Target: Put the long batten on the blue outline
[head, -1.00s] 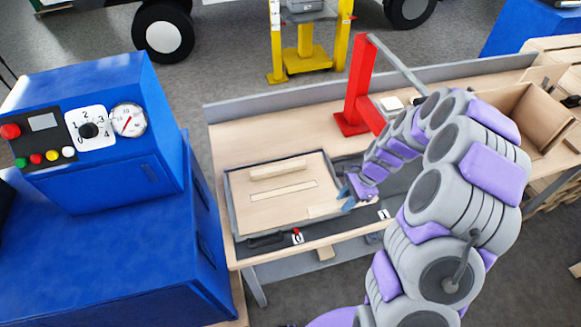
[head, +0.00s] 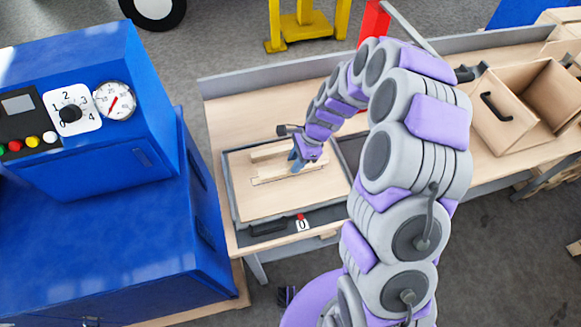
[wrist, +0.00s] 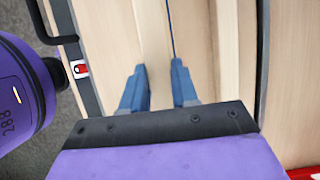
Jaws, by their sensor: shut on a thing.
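My gripper (head: 293,165) is shut on a pale wooden batten (head: 268,179), the longer of two, over the light board of the tray. In the wrist view, the batten (wrist: 150,40) runs lengthwise between the two blue fingers (wrist: 160,90). A thin line of the blue outline (wrist: 171,30) shows along the batten's right side; the rest of the outline is hidden. I cannot tell whether the batten touches the board. Another batten (head: 270,153) lies just behind it, roughly parallel, and also shows at the right in the wrist view (wrist: 247,50).
A blue machine (head: 90,220) stands close on the left. An open wooden box (head: 500,125) and a red post (head: 372,20) are farther right.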

